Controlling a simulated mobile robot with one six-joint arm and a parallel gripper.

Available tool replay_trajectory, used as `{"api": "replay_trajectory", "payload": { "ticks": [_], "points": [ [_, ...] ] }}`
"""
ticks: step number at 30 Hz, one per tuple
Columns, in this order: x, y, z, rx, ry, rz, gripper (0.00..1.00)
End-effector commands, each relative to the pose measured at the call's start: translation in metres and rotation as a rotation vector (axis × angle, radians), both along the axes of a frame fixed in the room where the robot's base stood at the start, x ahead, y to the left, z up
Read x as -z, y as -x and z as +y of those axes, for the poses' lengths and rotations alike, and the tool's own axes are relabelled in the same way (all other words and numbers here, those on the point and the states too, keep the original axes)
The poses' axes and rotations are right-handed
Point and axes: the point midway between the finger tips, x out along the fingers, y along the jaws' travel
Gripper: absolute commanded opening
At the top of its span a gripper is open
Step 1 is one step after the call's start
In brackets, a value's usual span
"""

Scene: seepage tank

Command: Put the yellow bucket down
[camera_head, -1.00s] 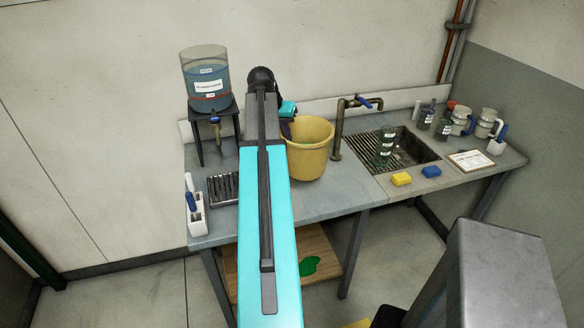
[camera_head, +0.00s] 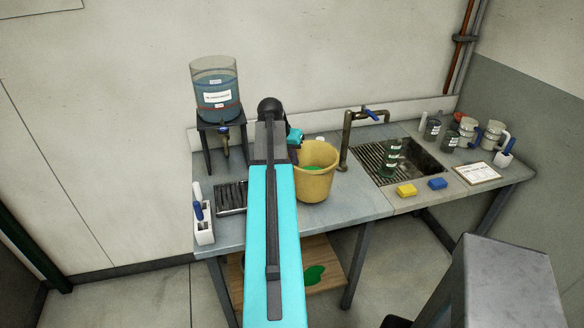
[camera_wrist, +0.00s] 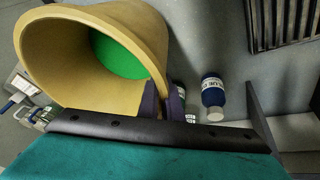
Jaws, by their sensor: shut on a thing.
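The yellow bucket (camera_head: 316,182) shows at the middle of the grey bench, left of the tap, with its opening up and something green inside. My gripper (camera_head: 294,137) is at its back left rim, partly hidden by my teal arm. In the wrist view the bucket (camera_wrist: 150,40) fills the upper left, with a green round patch (camera_wrist: 122,55) inside. There my gripper's dark fingers (camera_wrist: 163,100) are shut on the bucket's rim. Whether the bucket's base touches the bench top (camera_head: 345,206) cannot be told.
A tap (camera_head: 346,140) and sink (camera_head: 425,160) are right of the bucket. A tank on a stand (camera_head: 217,92) and a slotted rack (camera_head: 231,196) are left. A blue-labelled bottle (camera_wrist: 213,92) is near my gripper.

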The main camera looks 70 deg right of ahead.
Motion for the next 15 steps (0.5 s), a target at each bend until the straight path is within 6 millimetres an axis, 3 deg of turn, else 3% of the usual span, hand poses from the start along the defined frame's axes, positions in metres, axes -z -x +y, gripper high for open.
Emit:
{"api": "replay_trajectory", "payload": {
  "ticks": [15],
  "points": [
    [0.033, 0.001, 0.0, 0.0, 0.001, 0.001, 0.0]
  ]
}}
